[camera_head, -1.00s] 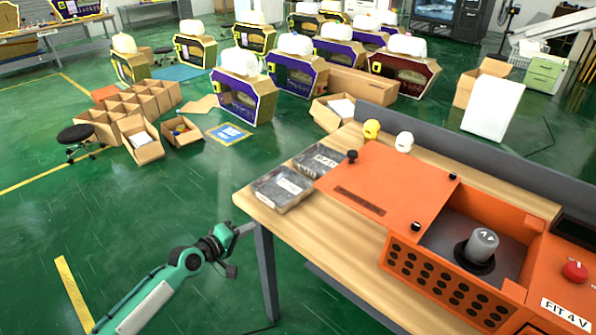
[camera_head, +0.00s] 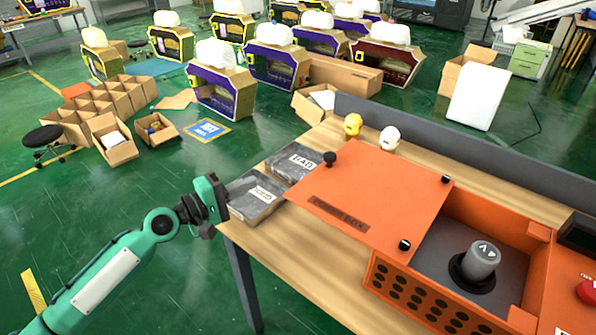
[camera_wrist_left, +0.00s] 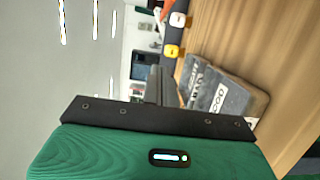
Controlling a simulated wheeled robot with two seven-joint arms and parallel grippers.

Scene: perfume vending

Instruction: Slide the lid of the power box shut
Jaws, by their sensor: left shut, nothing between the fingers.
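The orange lid (camera_head: 375,200) of the power box (camera_head: 425,295) is slid to the left, overhanging the box over the table. The right part of the box is open and shows a grey cylinder (camera_head: 481,262) inside. My left gripper (camera_head: 232,187) is at the table's left edge, beside two dark packages and apart from the lid. Its fingers (camera_wrist_left: 158,85) are shut and empty in the left wrist view. My right gripper is not in view.
Two dark labelled packages (camera_head: 256,198) lie on the wooden table (camera_head: 290,265) between my left gripper and the lid; they also show in the wrist view (camera_wrist_left: 222,100). A yellow bulb (camera_head: 353,124) and a white bulb (camera_head: 389,138) stand behind the lid. A grey panel (camera_head: 450,155) edges the table's back.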

